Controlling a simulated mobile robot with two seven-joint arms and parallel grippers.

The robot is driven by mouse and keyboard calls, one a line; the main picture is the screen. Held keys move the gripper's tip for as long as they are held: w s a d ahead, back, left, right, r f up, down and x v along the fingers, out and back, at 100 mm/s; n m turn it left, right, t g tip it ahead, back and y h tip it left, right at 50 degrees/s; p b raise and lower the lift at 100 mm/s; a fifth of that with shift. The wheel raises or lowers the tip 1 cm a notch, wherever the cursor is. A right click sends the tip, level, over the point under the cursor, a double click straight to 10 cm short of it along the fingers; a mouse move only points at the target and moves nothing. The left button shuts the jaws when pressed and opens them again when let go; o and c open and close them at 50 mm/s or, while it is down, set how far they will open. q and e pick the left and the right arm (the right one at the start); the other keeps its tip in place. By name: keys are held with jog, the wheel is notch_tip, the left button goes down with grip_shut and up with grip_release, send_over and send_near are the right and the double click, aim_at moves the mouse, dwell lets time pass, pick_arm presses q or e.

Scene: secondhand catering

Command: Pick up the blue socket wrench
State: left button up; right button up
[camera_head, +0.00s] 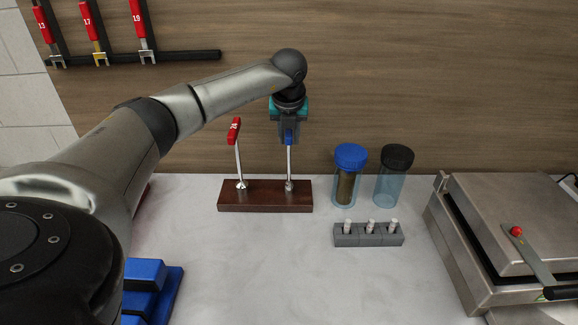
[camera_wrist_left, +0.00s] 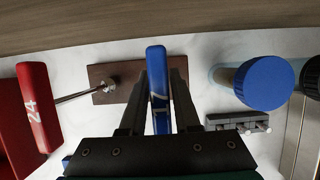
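The blue socket wrench (camera_head: 289,137) stands upright in a dark wooden stand (camera_head: 265,200), its metal shaft reaching down into the block. My left gripper (camera_head: 289,136) comes down from above with one finger on each side of the blue handle. In the left wrist view the blue handle (camera_wrist_left: 157,75) lies between the two dark fingers (camera_wrist_left: 158,90), very close to both; I cannot tell whether they touch it. A red socket wrench (camera_head: 235,131), marked 24 in the wrist view (camera_wrist_left: 36,108), leans in the same stand to the left. My right gripper is not in view.
A blue-lidded jar (camera_head: 346,188), a dark-lidded jar (camera_head: 390,188) and a grey holder (camera_head: 368,240) with small pale pieces stand to the right. A metal grill (camera_head: 510,220) is at far right. Blue blocks (camera_head: 145,275) lie front left. Red wrenches hang on a wall rail (camera_head: 190,55).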

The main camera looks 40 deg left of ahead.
pick_arm(q)
grip_shut()
jog(key=shift+r, duration=0.1)
dwell(0.9)
